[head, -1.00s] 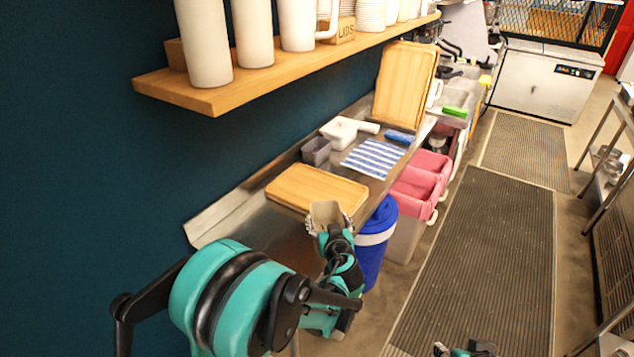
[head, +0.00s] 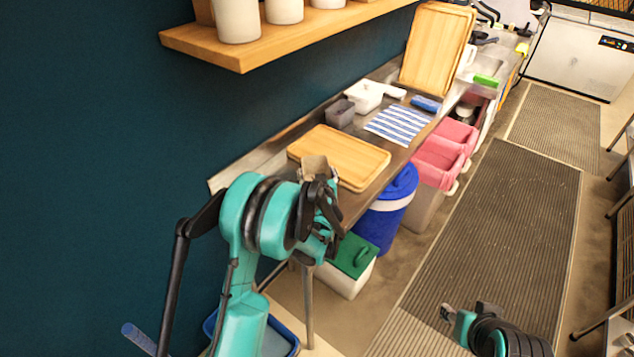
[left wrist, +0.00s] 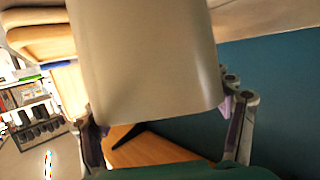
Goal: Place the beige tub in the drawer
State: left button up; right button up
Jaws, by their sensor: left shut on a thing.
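The beige tub (head: 314,163) is held by my left gripper (head: 322,182) near the front-left end of the counter, by the cutting board. In the left wrist view the tub (left wrist: 150,60) fills the upper middle, with a finger of the left gripper (left wrist: 165,128) on each side of it. I cannot tell whether the tub touches the counter or board. My right gripper (head: 447,314) is low at the bottom right, over the floor mat, small and apart from the tub; its jaws are unclear. I cannot make out a drawer in either view.
The steel counter (head: 362,212) carries a wooden board (head: 345,155), a grey container (head: 340,113), a white container (head: 364,96) and a striped cloth (head: 398,124). Below are a blue bin (head: 384,225) and a green-lidded box (head: 352,256). A shelf (head: 240,52) overhangs the back. The aisle is clear.

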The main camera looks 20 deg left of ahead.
pick_arm(q)
jog(key=shift+f+b, duration=0.5)
jog(key=shift+f, duration=1.3)
jog(key=shift+f, duration=0.1)
jog(key=o, duration=1.8)
jog(key=shift+c, duration=0.2)
